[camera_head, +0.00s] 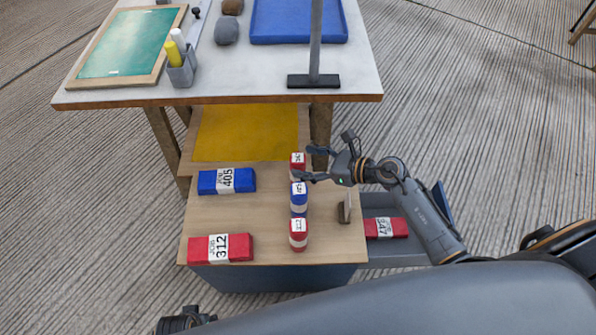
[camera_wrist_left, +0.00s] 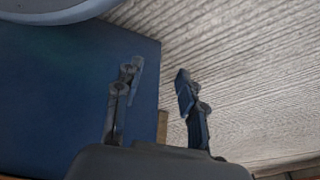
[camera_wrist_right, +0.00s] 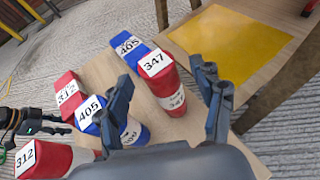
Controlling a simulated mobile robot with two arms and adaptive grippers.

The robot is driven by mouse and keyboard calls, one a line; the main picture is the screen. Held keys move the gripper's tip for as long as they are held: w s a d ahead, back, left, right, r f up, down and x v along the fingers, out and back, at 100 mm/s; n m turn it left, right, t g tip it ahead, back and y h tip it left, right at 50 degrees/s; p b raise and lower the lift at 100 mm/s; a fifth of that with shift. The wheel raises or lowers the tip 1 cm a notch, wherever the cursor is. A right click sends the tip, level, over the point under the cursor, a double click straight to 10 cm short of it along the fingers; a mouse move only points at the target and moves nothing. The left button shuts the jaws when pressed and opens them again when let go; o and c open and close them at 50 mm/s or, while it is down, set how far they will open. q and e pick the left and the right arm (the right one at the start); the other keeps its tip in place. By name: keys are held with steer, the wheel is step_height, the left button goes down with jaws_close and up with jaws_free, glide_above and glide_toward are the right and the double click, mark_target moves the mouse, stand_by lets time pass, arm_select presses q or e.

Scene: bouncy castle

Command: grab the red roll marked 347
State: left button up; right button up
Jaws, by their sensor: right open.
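A red roll marked 347 (camera_wrist_right: 164,82) stands upright in the right wrist view; its white band also reads 347. In the head view this red roll (camera_head: 298,159) is the far one in the row of standing rolls. My right gripper (camera_head: 307,163) is open, its fingertips reaching to either side of the roll from the right. In the right wrist view the roll lies ahead of and between the fingers (camera_wrist_right: 162,76); I cannot tell whether they touch it. Another red roll with a label reading 347 (camera_head: 385,228) lies in the grey tray at right. My left gripper (camera_wrist_left: 159,78) is open and empty.
Standing blue (camera_head: 298,198) and red (camera_head: 298,236) rolls are close in front. A blue 405 roll (camera_head: 207,183) and a red 312 roll (camera_head: 203,250) lie at left on the wooden top (camera_head: 265,218). A small dark holder (camera_head: 344,212) stands at right. A work table (camera_head: 240,88) stands behind.

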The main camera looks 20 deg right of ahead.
steer(key=shift+x, duration=1.45)
steer(key=shift+s+a, duration=0.1)
jaws_close()
steer(key=shift+r, duration=0.15)
